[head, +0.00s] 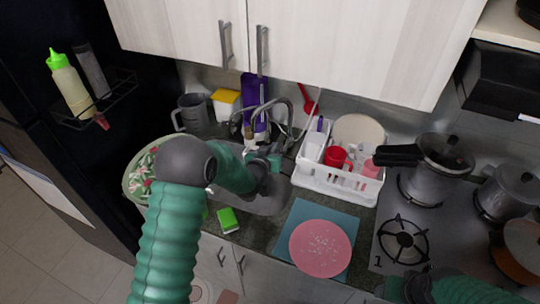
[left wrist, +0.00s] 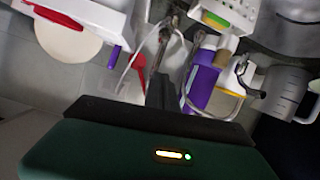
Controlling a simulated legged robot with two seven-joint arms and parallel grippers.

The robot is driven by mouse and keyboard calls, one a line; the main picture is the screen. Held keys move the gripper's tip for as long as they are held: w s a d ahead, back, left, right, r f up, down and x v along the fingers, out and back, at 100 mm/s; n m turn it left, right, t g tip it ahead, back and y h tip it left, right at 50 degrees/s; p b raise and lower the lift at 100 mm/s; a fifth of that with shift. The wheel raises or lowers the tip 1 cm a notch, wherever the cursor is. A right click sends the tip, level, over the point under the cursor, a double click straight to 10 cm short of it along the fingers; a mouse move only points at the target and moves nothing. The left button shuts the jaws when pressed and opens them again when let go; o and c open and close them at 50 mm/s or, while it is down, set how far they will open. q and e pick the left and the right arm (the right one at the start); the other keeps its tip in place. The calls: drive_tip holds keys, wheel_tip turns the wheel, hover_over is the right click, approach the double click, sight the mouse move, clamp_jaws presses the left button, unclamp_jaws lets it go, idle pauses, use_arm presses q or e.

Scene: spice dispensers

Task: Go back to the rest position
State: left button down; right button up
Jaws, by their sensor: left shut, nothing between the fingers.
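My left arm comes in from the left over the counter, bent at the elbow. Its gripper (head: 274,160) is over the sink area near the tap, left of the white dish rack (head: 332,189). It is shut and empty. In the left wrist view the closed fingers (left wrist: 161,92) point toward the tap and a purple bottle (left wrist: 201,82). My right arm shows at the bottom right edge, with its gripper (head: 398,288) low in front of the stove; I cannot tell whether it is open or shut.
A pink plate (head: 320,248) with white specks lies on a blue mat (head: 296,218). Pots stand on the stove (head: 377,247) at the right. A bowl (head: 135,181) is partly hidden behind my left arm. A green sponge (head: 228,220) lies on the counter. Cabinets (head: 330,45) hang above.

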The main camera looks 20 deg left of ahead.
use_arm(q)
drive_tip(key=s+d+f+g+b, duration=0.1)
drive_tip(key=s+g, duration=0.4)
drive_tip(key=s, duration=1.2)
drive_tip(key=s+d+f+m+g+b, duration=0.1)
drive_tip(key=s+g, duration=0.5)
drive_tip(key=s, duration=1.2)
drive_tip(key=shift+s+d+f+m+g, duration=0.3)
drive_tip(key=shift+d+f, duration=0.15)
drive_tip(key=shift+f, duration=0.25)
use_arm(e)
drive_tip(key=x, duration=0.3)
drive_tip(key=shift+s+d, duration=0.1)
drive_tip(key=shift+d, duration=0.1)
use_arm(q)
drive_tip(key=shift+s, duration=0.15)
use_arm(e)
drive_tip(key=shift+s, duration=0.15)
use_arm(q)
drive_tip(key=shift+d, duration=0.1)
